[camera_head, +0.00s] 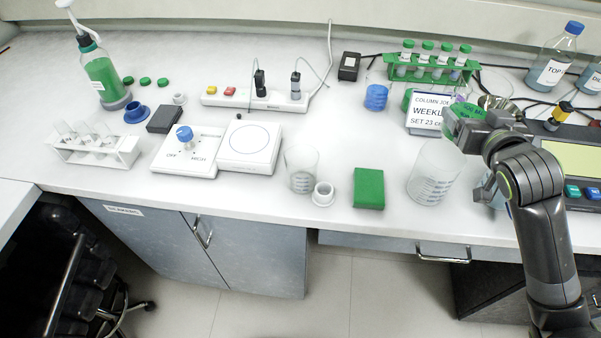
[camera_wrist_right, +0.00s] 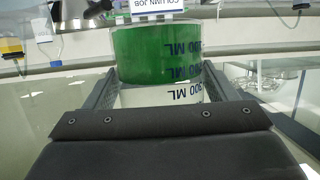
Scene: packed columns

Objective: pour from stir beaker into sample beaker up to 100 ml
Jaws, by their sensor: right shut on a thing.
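My right gripper (camera_head: 474,121) is shut on a clear beaker with green liquid (camera_head: 458,126), taken to be the stir beaker. It is held above the bench at the right. In the right wrist view the green liquid (camera_wrist_right: 157,55) sits between the fingers, and its ML marks appear upside down. The beaker's exact tilt is hard to tell. A large clear marked beaker (camera_head: 430,186) stands on the bench just below and left of it and looks empty. A smaller clear beaker (camera_head: 301,172) stands farther left, also without visible liquid. I cannot tell which is the sample beaker. No stream shows.
A "COLUMN JOB" sign (camera_head: 432,110) stands close behind the held beaker, with a green tube rack (camera_head: 432,72) beyond. A green block (camera_head: 369,188) and a small white cup (camera_head: 323,194) lie left of the large beaker. A device with a display (camera_head: 575,160) is right of my arm.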

